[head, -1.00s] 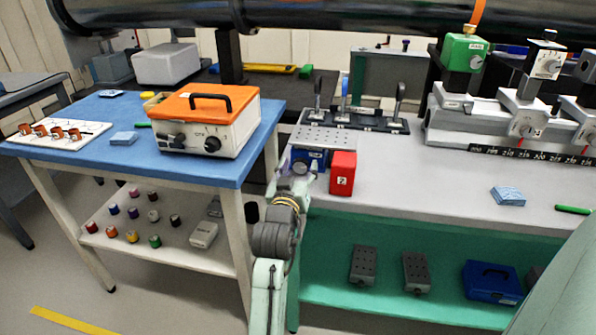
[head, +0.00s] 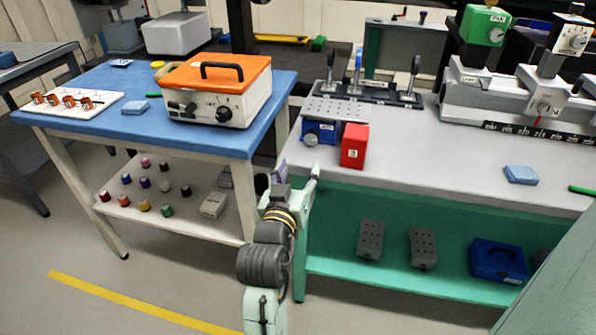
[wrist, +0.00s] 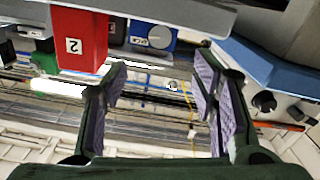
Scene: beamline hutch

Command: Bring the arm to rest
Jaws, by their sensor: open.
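My gripper (head: 297,176) is open and empty in front of the grey bench's near edge, beside the gap between that bench and the blue table. In the wrist view my gripper (wrist: 160,95) shows two spread fingers with purple ridged pads and nothing between them. A red block labelled 2 (head: 354,146) stands on the bench near its front edge, just ahead of the gripper. A blue device with a round knob (head: 319,132) is to its left. Both also show in the wrist view, the red block (wrist: 79,38) and the blue device (wrist: 152,36), apart from the fingers.
The blue table (head: 95,95) on the left holds an orange-lidded box (head: 219,88) and a white board with orange-brown parts (head: 70,104). The grey bench (head: 430,150) has a green shelf (head: 400,262) below. Open floor with a yellow line (head: 130,298) lies front left.

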